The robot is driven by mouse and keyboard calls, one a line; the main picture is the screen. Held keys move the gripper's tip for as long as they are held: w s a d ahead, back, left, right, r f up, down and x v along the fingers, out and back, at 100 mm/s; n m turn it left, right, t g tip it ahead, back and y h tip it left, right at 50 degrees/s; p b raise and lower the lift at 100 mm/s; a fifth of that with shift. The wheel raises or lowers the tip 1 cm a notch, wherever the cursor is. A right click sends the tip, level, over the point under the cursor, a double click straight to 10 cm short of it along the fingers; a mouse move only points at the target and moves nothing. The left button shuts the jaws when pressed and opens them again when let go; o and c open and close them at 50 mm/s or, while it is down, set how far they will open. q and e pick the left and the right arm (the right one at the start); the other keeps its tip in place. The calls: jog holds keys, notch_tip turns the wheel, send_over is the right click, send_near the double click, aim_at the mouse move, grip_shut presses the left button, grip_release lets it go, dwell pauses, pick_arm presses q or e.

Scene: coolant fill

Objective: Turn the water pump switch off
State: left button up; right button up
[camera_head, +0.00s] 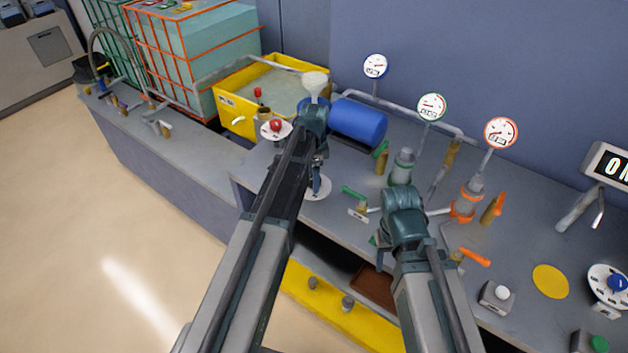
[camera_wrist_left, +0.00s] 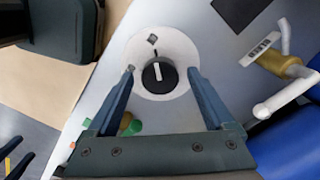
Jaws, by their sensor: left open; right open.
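A black rotary knob (camera_wrist_left: 158,75) with a white pointer line sits on a round white dial plate (camera_wrist_left: 178,48). Its pointer aims up toward a small label at the plate's top; another label lies to its left, too small to read. My left gripper (camera_wrist_left: 162,72) is open, with one fingertip on each side of the knob; I cannot tell whether they touch it. In the head view the dial plate (camera_head: 318,190) shows below my left gripper (camera_head: 317,176), which hides most of the knob. My right gripper (camera_head: 384,238) is over the bench, its fingers mostly hidden by its wrist.
A red knob (camera_head: 276,126) on another dial, a blue cylinder (camera_head: 358,122) and a yellow tank (camera_head: 235,112) stand behind. Several gauges, pipes and green- or orange-handled valves crowd the bench near my right arm. A brass valve (camera_wrist_left: 282,66) lies right of the dial.

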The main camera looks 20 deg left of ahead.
pick_arm(q)
jog(key=c, duration=1.4)
jog(key=shift+o, duration=0.2)
jog(key=n, duration=0.7)
jog(key=shift+n, duration=0.4)
jog(key=n, duration=0.4)
jog(key=shift+n, duration=2)
